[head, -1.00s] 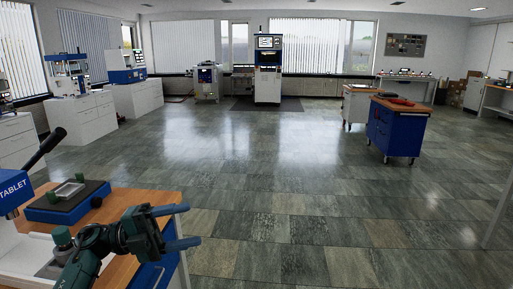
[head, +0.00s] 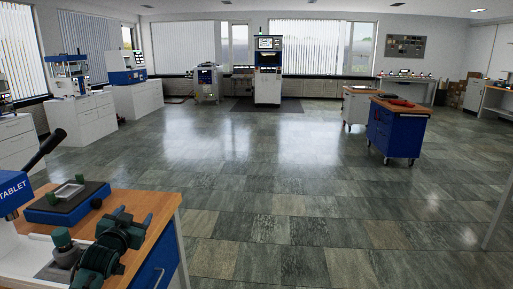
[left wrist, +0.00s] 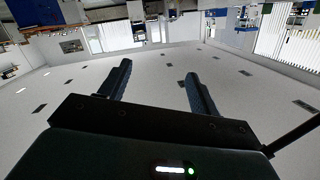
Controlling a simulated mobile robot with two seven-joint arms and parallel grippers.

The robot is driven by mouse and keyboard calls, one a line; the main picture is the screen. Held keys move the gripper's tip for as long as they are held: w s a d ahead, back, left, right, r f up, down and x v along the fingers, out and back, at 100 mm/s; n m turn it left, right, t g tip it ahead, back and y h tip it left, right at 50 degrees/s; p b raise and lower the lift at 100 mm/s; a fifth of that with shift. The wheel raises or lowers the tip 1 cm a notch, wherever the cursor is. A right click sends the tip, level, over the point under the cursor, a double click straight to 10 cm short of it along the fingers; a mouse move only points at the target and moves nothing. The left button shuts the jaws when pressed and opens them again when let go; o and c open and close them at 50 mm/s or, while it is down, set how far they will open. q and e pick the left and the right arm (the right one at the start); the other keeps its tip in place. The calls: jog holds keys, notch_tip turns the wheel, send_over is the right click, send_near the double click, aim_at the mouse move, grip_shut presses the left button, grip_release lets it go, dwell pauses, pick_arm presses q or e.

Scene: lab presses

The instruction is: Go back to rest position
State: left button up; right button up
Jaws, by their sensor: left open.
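My left gripper (head: 120,228) is at the lower left of the head view, over the front part of the wood-topped bench, and is seen foreshortened. In the left wrist view its two dark fingers (left wrist: 158,86) stand wide apart with nothing between them. Beyond them is the pale ceiling with dark panels, and the room appears upside down along the top edge. My right gripper is not in view.
The bench (head: 150,205) has a blue block with a metal tray (head: 68,192) and a blue tablet press (head: 12,190) with a black lever. A blue wheeled cabinet (head: 395,130) stands at right. The tiled floor (head: 270,190) between is clear.

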pick_arm(q)
jog(key=s+d+f+m+g+h, duration=0.1)
jog(key=s+d+f+g+h, duration=0.1)
jog(key=s+d+f, duration=0.5)
jog(key=s+d+f+g+h, duration=0.1)
jog(key=s+d+f, duration=0.3)
jog(key=s+f, duration=0.6)
jog(key=s+d+f+g+h, duration=0.1)
jog(key=s+d, duration=0.3)
jog(key=s, duration=0.6)
jog(key=s+d+f+n+g, duration=0.1)
jog(key=s+d+f, duration=0.3)
jog(key=s, duration=0.6)
jog(key=shift+s+d+f+g+h, duration=0.15)
jog(key=shift+s+g+h, duration=0.25)
jog(key=shift+g, duration=0.1)
jog(key=shift+c, duration=0.3)
